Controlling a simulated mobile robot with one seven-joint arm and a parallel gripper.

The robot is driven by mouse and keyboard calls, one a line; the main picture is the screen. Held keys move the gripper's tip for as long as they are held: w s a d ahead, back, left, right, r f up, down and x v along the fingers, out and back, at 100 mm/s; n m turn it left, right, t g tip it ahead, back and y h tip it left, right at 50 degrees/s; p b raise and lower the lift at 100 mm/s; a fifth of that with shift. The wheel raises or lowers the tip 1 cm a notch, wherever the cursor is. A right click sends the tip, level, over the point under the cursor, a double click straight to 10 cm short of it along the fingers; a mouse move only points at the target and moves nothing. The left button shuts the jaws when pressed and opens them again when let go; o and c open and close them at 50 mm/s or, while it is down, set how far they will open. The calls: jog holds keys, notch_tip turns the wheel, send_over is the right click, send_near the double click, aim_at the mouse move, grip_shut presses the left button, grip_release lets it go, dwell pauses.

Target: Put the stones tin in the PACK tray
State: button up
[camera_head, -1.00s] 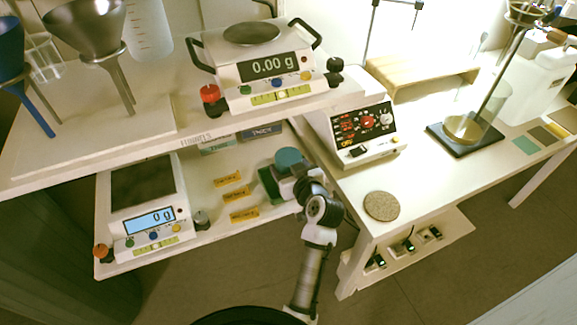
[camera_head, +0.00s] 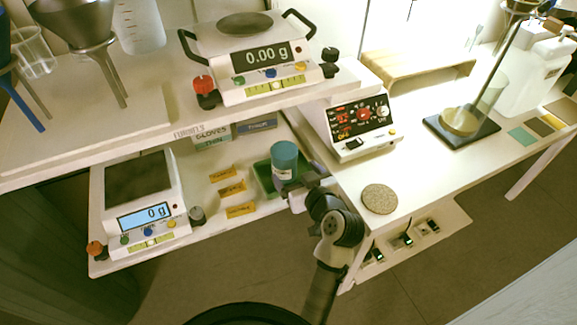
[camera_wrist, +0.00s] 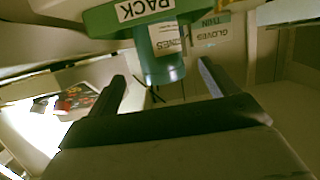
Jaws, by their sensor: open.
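The stones tin (camera_head: 284,158) is a teal cylinder with a pale label. It stands upright in the green PACK tray (camera_head: 264,178) on the lower shelf. The wrist view, which is upside down, shows the tin (camera_wrist: 166,68) with part of its label readable, rising past the tray's wall (camera_wrist: 105,20) marked PACK; its base is hidden. My gripper (camera_head: 302,192) is just in front of the tin, at the shelf's right end. In the wrist view its two fingers (camera_wrist: 162,86) are spread wide with nothing between them, and they look clear of the tin.
Glove boxes (camera_head: 212,138) stand behind the tray. Yellow labels (camera_head: 232,187) and a lower balance (camera_head: 145,205) lie to its left. The upper shelf with another balance (camera_head: 262,65) overhangs the back. A table with a hotplate (camera_head: 358,122) and a cork disc (camera_head: 379,198) is close on the right.

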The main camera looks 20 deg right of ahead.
jog(key=shift+v, duration=2)
